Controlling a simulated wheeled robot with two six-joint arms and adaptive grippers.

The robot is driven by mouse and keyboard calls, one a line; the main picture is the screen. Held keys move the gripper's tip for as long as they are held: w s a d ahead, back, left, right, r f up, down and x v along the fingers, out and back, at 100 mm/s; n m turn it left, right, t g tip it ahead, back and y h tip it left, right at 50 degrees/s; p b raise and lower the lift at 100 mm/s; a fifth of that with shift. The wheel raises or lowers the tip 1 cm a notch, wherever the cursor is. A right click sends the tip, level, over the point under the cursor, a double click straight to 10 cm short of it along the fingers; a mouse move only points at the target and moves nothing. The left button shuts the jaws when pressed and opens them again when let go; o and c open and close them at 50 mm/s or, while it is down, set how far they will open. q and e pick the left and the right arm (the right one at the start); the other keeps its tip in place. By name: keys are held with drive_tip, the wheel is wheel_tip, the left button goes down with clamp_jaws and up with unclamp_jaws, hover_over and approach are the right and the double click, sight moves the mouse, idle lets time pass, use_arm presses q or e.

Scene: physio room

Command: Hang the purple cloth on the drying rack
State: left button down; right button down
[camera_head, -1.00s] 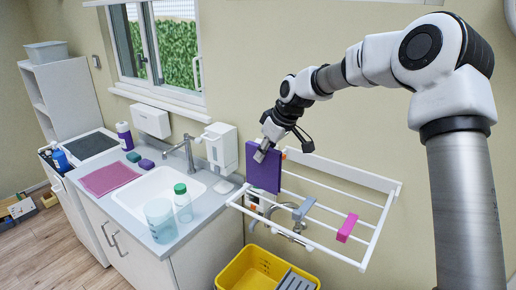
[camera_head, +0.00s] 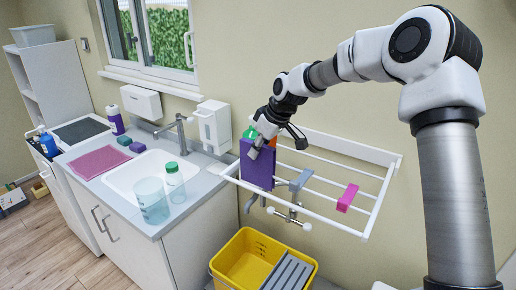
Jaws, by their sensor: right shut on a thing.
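The purple cloth (camera_head: 257,168) is a flat, upright, folded panel at the left end of the white drying rack (camera_head: 375,211). My right gripper (camera_head: 259,146) is shut on its top edge, reaching in from the right. The cloth overlaps the rack's left bars in the picture; I cannot tell whether it touches or straddles a bar. A grey-blue cloth (camera_head: 300,180) and a pink cloth (camera_head: 347,197) hang over rack bars to the right. My left gripper is not in view.
Metal pipework (camera_head: 291,214) sits below the rack, above a yellow bucket (camera_head: 231,263). The sink counter (camera_head: 207,186) stands left. Rack bars between the cloths are bare.

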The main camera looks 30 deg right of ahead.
sight(256, 169)
drive_tip(key=f+b, duration=0.3)
drive_tip(key=shift+s+f, duration=0.2)
drive_tip(key=shift+f, duration=0.1)
wheel_tip(256, 169, down, 2)
drive_tip(key=shift+w+f+b, duration=0.15)
drive_tip(key=shift+b, duration=0.25)
drive_tip(key=shift+f+b, duration=0.35)
drive_tip(key=shift+f, duration=0.65)
drive_tip(key=c, duration=1)
unclamp_jaws()
wheel_tip(256, 169, up, 9)
drive_tip(key=p, duration=0.8)
drive_tip(key=shift+r, duration=0.15)
